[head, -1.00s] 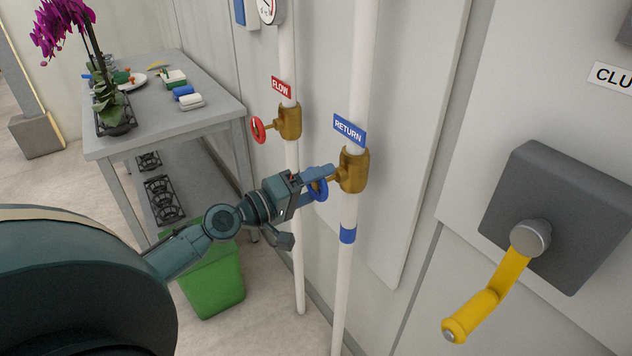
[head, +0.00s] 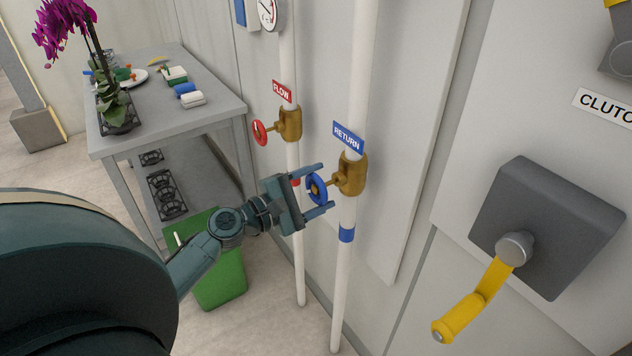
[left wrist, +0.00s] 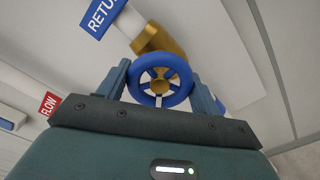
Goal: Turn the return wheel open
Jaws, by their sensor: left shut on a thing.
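The blue return wheel (head: 317,188) sits on a brass valve (head: 351,175) on the right-hand white pipe, under the blue RETURN label (head: 348,136). My left gripper (head: 318,190) has one finger above the wheel and one below it, closed on its rim. In the left wrist view the wheel (left wrist: 161,80) is between the two fingers, its spokes and brass hub facing me. My right gripper is not in view.
The red flow wheel (head: 259,132) is on the left-hand pipe, close above my gripper. A grey box with a yellow crank (head: 476,304) is on the right wall. A green bin (head: 219,277) stands below my arm. A grey table (head: 205,124) holds an orchid and small items.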

